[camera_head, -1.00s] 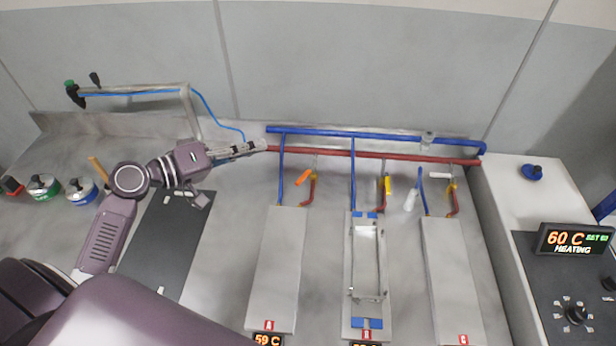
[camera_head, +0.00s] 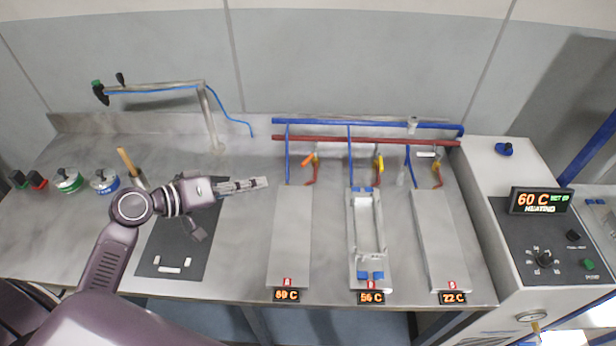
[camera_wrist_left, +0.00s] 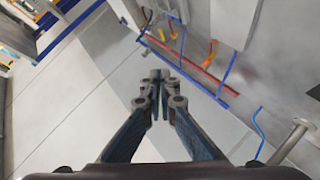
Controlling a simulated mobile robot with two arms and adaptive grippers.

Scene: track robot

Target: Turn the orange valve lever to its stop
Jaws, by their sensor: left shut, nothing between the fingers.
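The orange valve lever (camera_head: 307,160) sits at the left station, on the red branch pipe below the horizontal pipes. It stands out slantwise; its exact angle is hard to read. My left gripper (camera_head: 266,182) is shut and empty, to the left of the lever and a little lower in the head view, apart from it. In the left wrist view its fingers (camera_wrist_left: 160,78) are together with nothing between them. An orange part shows beyond them to the right, by the pipes. My right gripper is not in view.
A blue pipe (camera_head: 360,124) and a red pipe (camera_head: 350,141) run along the back. Yellow levers (camera_head: 379,163) stand at the other stations. Grey plates (camera_head: 291,235) lie in front. A faucet (camera_head: 211,125) with a blue hose stands behind my left arm.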

